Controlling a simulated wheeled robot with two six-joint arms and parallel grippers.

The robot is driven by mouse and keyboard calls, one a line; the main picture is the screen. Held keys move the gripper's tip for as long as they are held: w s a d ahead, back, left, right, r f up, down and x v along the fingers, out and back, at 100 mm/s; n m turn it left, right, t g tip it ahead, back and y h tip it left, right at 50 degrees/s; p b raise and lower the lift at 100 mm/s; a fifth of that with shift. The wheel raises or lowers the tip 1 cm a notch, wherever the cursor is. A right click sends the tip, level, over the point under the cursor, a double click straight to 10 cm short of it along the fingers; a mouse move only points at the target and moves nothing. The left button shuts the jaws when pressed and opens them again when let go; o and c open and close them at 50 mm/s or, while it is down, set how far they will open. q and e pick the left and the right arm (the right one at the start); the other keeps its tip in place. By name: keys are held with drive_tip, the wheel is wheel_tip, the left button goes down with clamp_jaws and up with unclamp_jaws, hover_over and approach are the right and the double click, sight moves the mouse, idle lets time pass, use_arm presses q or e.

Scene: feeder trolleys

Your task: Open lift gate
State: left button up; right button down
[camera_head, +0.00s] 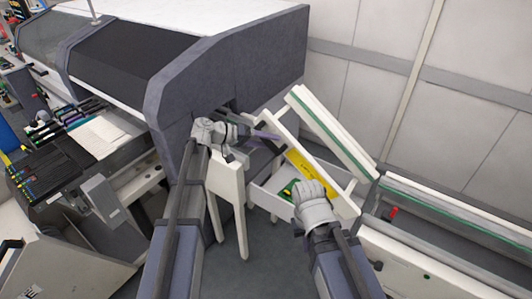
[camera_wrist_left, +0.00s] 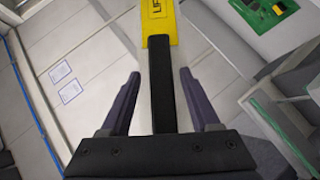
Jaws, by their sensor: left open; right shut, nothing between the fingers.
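The lift gate is a tilted white frame with a yellow label strip (camera_head: 305,167) along it in the head view. In the left wrist view the yellow label (camera_wrist_left: 158,25) shows part of the word "LIFT". A black bar (camera_wrist_left: 163,85) runs down from this label between the fingers of my left gripper (camera_wrist_left: 161,85). That gripper is open, with a gap visible on each side of the bar. In the head view my left gripper (camera_head: 266,135) is at the upper left end of the gate. My right gripper (camera_head: 299,184) is shut and empty in front of the gate; its fingertips are mostly hidden.
A large grey and white machine (camera_head: 225,60) stands at the left. A white rail with a green stripe (camera_head: 335,135) slants behind the gate, and a white conveyor (camera_head: 440,220) runs to the right. A green board (camera_head: 287,190) lies below the gate. Grey floor (camera_head: 235,272) shows between my arms.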

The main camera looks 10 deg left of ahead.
use_arm(q)
drive_tip(key=shift+w+a+f+b, duration=0.2)
drive_tip(key=shift+a+f+b, duration=0.1)
drive_tip(key=shift+f+b, duration=0.4)
use_arm(e)
drive_tip(key=shift+f, duration=1)
use_arm(q)
drive_tip(key=p+v, duration=0.3)
drive_tip(key=v, duration=0.6)
drive_tip(key=shift+f, duration=0.2)
use_arm(e)
drive_tip(key=shift+r, duration=1.6)
use_arm(q)
drive_tip(key=shift+a, duration=0.1)
